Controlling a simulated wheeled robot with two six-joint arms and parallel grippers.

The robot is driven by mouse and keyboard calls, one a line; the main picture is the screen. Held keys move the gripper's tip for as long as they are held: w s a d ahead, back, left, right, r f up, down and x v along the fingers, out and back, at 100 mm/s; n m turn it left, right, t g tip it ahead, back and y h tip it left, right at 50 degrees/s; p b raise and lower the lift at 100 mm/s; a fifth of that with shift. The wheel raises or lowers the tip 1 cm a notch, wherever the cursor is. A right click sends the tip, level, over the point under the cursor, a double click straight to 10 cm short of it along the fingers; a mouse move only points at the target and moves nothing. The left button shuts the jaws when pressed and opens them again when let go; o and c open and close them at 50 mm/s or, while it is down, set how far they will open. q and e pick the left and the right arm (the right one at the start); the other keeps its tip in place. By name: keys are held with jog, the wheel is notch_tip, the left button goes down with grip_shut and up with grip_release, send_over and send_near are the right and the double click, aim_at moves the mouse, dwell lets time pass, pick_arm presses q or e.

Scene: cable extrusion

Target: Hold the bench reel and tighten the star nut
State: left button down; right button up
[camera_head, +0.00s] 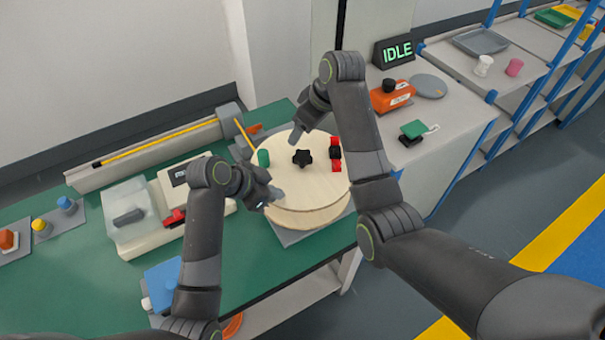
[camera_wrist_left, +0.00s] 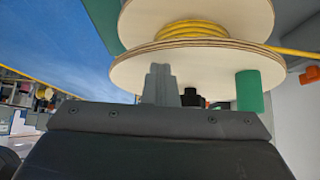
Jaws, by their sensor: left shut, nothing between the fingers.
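The bench reel (camera_head: 318,185) has pale wooden discs and stands on the green bench; yellow cable (camera_wrist_left: 200,28) wound between its discs shows in the left wrist view. The black star nut (camera_head: 302,157) sits at the middle of the top disc. A green handle (camera_head: 263,158) stands near the disc's left edge. My left gripper (camera_head: 277,194) is shut and empty at the reel's near-left edge; its fingers (camera_wrist_left: 158,84) overlap the disc in the wrist view, and I cannot tell whether they touch. My right gripper (camera_head: 295,137) is over the reel's far side, above and left of the nut; its finger gap is unclear.
A red and black part (camera_head: 335,153) sits on the disc's right side. Left of the reel are a pale machine (camera_head: 130,218) and a long grey rail (camera_head: 150,150). A side table at right bears an orange device (camera_head: 391,97) and a sign (camera_head: 393,52) reading IDLE.

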pick_arm(q)
jog(key=shift+w+r+p, duration=0.15)
jog(key=shift+r+p, duration=0.55)
jog(key=shift+r, duration=0.15)
notch_tip(320, 180, up, 2)
jog(key=shift+r+p, duration=0.15)
jog(key=shift+p, duration=0.85)
jog(key=shift+r+p, duration=0.75)
jog(key=shift+p, duration=0.05)
jog(key=shift+a+r, duration=0.35)
jog(key=shift+r, duration=0.1)
jog(key=b+v, duration=0.1)
jog(key=v, duration=1.5)
jog(key=shift+s, duration=0.3)
